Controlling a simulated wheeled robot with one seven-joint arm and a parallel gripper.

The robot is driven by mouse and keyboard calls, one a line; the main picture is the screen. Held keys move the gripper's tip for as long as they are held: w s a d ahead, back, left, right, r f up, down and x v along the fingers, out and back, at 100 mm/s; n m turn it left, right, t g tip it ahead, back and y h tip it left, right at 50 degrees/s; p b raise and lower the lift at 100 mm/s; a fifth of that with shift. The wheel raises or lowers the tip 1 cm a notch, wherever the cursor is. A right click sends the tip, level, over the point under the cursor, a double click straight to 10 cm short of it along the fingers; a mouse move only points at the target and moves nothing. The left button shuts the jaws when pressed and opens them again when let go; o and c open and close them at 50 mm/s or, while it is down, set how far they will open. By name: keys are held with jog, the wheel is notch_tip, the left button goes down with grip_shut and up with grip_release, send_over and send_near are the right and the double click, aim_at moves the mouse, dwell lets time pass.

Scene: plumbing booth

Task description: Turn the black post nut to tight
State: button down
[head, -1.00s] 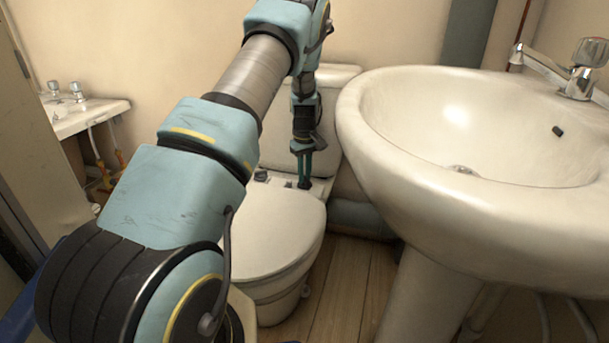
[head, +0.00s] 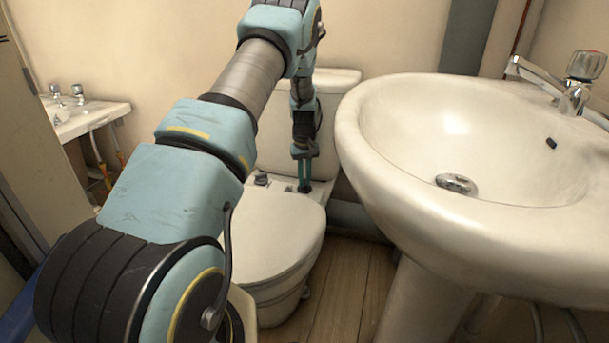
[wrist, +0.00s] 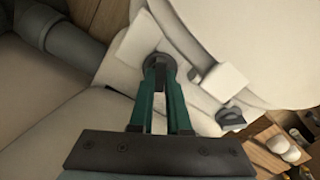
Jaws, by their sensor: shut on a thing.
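My gripper (head: 304,188) points down at the rear of the toilet, at the right-hand hinge in the head view. In the wrist view its green fingers (wrist: 160,68) are shut on the black post nut (wrist: 158,58), which shows as a dark round shape between the fingertips. The fingers hide part of the nut, and I cannot tell how tight it is. A second black fitting with a wing shape (wrist: 231,118) is at the other hinge, apart from the gripper; it also shows in the head view (head: 261,179).
The toilet lid (head: 268,235) is down, in front of the gripper. The cistern (head: 337,100) stands close behind. A large basin (head: 395,190) is near on the right. A grey pipe (wrist: 70,45) runs beside the toilet. A small basin (head: 95,120) is far left.

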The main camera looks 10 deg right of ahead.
jog(key=m+p, duration=0.2)
jog(key=m, duration=0.1)
jog(key=shift+m, duration=0.4)
jog(key=m+p, duration=0.1)
jog(key=m, duration=0.2)
jog(key=shift+s+a+m, duration=0.1)
jog(key=shift+m, duration=0.2)
jog(key=m+p, duration=0.1)
jog(key=m, duration=0.2)
jog(key=shift+m+p, duration=0.3)
jog(key=shift+f+m+p, duration=0.15)
jog(key=shift+m+p, duration=0.25)
jog(key=shift+m, duration=1.3)
jog(key=c, duration=0.8)
grip_release()
jog(key=shift+c, duration=0.2)
